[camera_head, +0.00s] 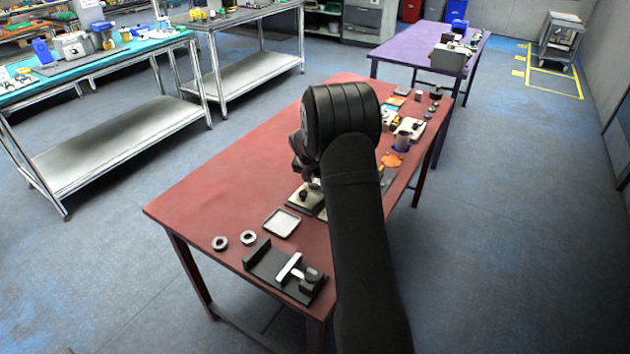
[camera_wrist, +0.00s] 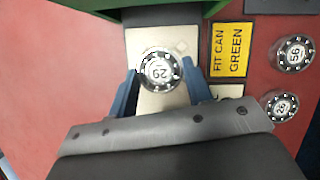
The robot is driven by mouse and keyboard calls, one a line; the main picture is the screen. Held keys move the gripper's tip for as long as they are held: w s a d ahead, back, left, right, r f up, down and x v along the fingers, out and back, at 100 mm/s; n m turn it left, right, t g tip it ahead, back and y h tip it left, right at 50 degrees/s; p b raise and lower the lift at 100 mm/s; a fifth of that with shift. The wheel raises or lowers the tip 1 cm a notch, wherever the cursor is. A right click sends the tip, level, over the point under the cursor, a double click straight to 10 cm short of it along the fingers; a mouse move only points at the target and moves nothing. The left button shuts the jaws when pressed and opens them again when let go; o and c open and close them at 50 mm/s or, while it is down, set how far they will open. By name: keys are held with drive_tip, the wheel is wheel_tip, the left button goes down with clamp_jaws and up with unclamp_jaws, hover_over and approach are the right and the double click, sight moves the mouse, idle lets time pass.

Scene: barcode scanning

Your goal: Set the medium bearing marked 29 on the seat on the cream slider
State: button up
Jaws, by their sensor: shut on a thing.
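The medium bearing marked 29 (camera_wrist: 162,70) is a round dark ring with a pale face, seen from above in the wrist view. My gripper (camera_wrist: 160,80) is shut on it, one blue finger on each side. The bearing is over the cream slider (camera_wrist: 142,41), a pale plate under a green part (camera_wrist: 100,5) at the top. I cannot tell whether the bearing touches the plate or is held just above it. The seat is hidden beneath the bearing. In the head view my arm covers the bearing and most of the gripper.
In the wrist view, bearings marked 56 (camera_wrist: 293,53) and seemingly 28 (camera_wrist: 281,105) lie right of a yellow "FIT CAN GREEN" label (camera_wrist: 230,51). In the head view, two rings (camera_head: 220,243) (camera_head: 249,238), a pale tray (camera_head: 281,222) and a black fixture (camera_head: 265,261) occupy the near table end.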

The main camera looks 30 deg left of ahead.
drive_tip(key=shift+f, duration=0.35)
drive_tip(key=shift+f, duration=0.2)
drive_tip(key=o, duration=1.1)
drive_tip(key=shift+o, duration=0.2)
drive_tip(key=shift+r, duration=0.15)
drive_tip(key=v, duration=1.2)
